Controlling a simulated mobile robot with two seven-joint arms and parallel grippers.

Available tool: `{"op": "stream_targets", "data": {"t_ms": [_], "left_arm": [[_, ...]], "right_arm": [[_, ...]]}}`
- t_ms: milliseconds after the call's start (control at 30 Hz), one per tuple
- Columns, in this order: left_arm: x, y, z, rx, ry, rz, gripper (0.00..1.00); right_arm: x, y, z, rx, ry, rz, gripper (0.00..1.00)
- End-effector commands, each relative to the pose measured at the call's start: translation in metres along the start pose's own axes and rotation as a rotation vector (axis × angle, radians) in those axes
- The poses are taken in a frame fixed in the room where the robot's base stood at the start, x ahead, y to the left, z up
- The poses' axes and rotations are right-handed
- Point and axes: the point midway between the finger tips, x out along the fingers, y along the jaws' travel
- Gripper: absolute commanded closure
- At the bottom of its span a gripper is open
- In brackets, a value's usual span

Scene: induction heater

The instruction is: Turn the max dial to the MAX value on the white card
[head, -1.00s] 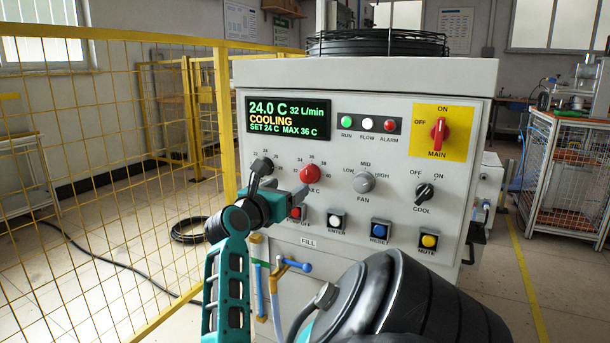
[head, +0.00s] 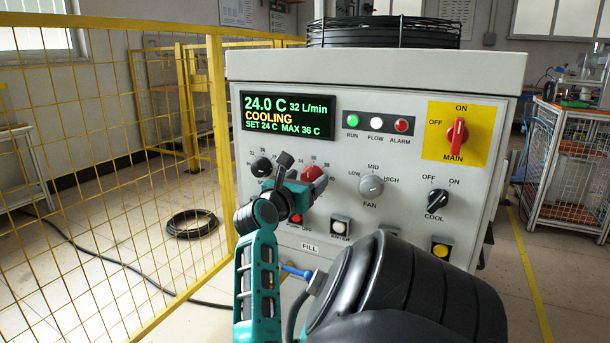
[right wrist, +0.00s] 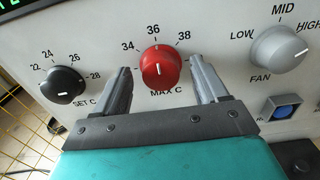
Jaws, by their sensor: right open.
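The red max dial (head: 310,174) is on the front panel, partly hidden by my gripper in the head view. In the right wrist view the red dial (right wrist: 160,68) shows whole, with 34, 36 and 38 around it and a short white mark that looks upright towards 36. My right gripper (head: 296,172) is open in front of the dial. In the right wrist view its fingers (right wrist: 160,78) stand on either side of the dial's lower part; contact cannot be told. The display (head: 288,117) reads MAX 36 C. I cannot make out a white card. My left gripper is not in view.
The black SET C dial (right wrist: 63,85) is left of the red dial and the grey FAN dial (right wrist: 281,49) is right. A blue button (right wrist: 284,112) is at lower right. A yellow mesh fence (head: 120,190) stands left of the machine.

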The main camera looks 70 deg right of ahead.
Motion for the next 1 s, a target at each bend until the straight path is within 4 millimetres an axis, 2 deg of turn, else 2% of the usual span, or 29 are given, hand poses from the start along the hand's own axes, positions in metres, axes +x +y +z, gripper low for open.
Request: {"op": "stream_targets", "data": {"t_ms": [533,1000], "left_arm": [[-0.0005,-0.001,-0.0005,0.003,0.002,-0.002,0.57],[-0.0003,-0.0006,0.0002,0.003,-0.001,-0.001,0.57]], "right_arm": [[0.0031,-0.0051,0.0,0.0,0.0,-0.001,0.28],[0.003,-0.0051,-0.0001,0.001,0.001,-0.001,0.73]]}}
